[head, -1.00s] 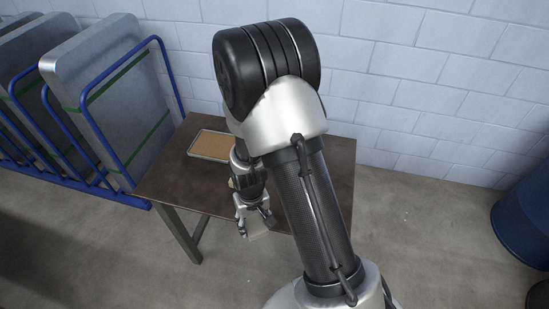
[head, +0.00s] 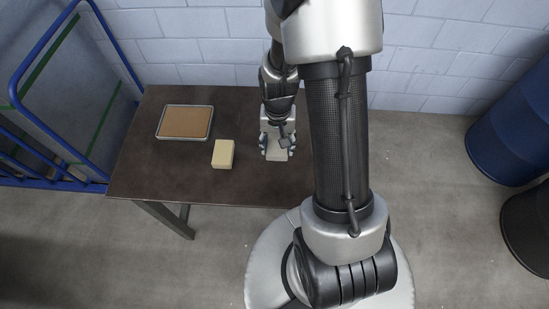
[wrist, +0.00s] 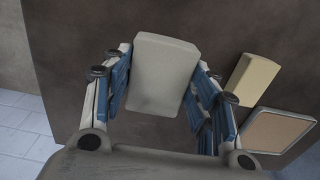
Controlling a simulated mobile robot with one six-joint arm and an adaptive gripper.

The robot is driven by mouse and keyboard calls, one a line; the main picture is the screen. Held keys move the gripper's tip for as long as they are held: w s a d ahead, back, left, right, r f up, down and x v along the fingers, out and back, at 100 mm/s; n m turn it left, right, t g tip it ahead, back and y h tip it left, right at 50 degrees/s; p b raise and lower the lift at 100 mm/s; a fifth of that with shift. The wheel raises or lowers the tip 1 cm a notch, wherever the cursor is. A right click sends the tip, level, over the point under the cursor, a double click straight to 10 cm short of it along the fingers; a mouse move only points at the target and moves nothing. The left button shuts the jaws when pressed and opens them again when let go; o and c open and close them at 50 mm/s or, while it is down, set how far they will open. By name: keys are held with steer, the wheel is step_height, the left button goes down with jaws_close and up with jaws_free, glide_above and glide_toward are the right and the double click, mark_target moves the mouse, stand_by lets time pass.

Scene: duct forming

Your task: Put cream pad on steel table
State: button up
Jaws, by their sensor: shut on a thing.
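The cream pad (wrist: 163,68), a pale off-white block, is held between the fingers of my gripper (wrist: 160,95) in the wrist view. In the head view the pad (head: 277,155) shows at the fingertips of my gripper (head: 277,147), over the right part of the dark-topped steel table (head: 165,178). I cannot tell whether the pad touches the tabletop. My arm hides the table's right end in the head view.
A pale yellow block (head: 223,154) stands on the table just left of my gripper. A tray with a brown inside (head: 185,122) lies further left. A blue rack (head: 38,60) is beyond the table's left side. Blue (head: 515,118) and dark (head: 530,222) drums stand at right.

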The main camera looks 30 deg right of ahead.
step_height(320, 180, down, 9)
steer(key=shift+r+b, duration=0.1)
steer(key=shift+b, duration=1.05)
steer(key=o, duration=1.1)
steer(key=shift+c, duration=0.2)
